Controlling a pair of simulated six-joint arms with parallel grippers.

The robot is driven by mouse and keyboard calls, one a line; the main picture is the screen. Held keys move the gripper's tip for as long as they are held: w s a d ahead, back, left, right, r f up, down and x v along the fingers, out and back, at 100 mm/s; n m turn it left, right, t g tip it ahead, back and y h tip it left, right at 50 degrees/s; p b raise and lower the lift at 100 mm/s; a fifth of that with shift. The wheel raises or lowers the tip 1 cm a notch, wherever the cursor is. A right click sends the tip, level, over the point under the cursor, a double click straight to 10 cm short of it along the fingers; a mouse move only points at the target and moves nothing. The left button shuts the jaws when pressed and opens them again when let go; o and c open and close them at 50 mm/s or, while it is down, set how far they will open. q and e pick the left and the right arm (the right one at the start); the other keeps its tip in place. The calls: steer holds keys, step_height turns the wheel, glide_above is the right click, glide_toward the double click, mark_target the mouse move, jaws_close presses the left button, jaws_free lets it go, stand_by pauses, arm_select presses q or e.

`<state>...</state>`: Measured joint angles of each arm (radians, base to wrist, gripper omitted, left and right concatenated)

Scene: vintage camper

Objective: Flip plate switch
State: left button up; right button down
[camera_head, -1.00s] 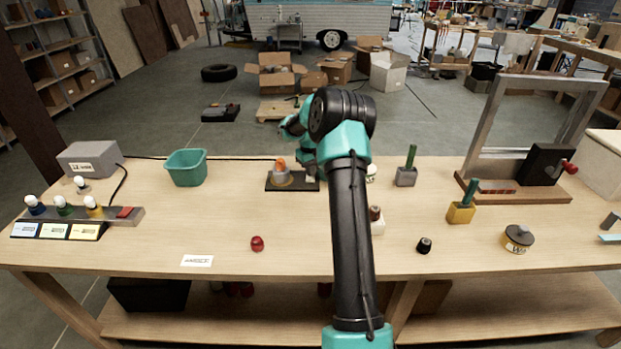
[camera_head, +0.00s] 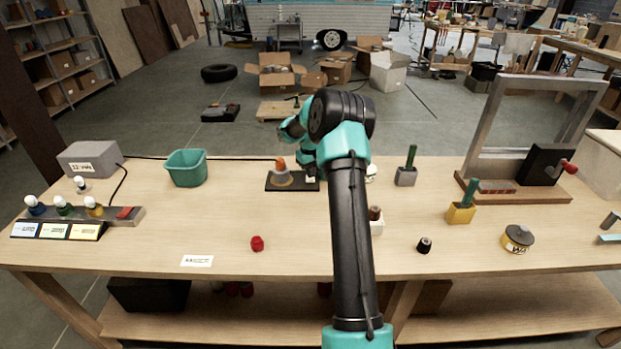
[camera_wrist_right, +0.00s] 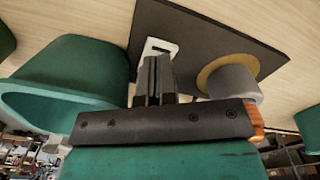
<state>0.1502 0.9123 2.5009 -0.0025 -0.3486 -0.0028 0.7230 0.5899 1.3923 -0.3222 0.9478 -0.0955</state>
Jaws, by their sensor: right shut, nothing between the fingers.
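The dark base plate (camera_head: 278,187) lies near the back of the bench, with a grey dome and an orange top (camera_head: 281,165) on it. In the right wrist view the plate (camera_wrist_right: 200,35) carries a white switch plate (camera_wrist_right: 160,47) with a dark slot. Beside it is the grey cylinder (camera_wrist_right: 232,82). My right gripper (camera_wrist_right: 154,62) is shut and empty, its fingertips right at the white switch plate and covering part of it. I cannot tell whether they touch it. In the head view my right arm largely hides this gripper. My left gripper is not in view.
A green bin (camera_head: 187,168) stands left of the plate. A lamp strip (camera_head: 125,216) and grey box (camera_head: 90,157) are at the left end. A small red object (camera_head: 257,243) and a white label (camera_head: 197,261) lie in front. Green-handled blocks and a metal frame stand to the right.

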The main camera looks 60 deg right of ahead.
steer(key=shift+f, duration=0.75)
stand_by(0.6)
steer(key=shift+r, duration=3.5)
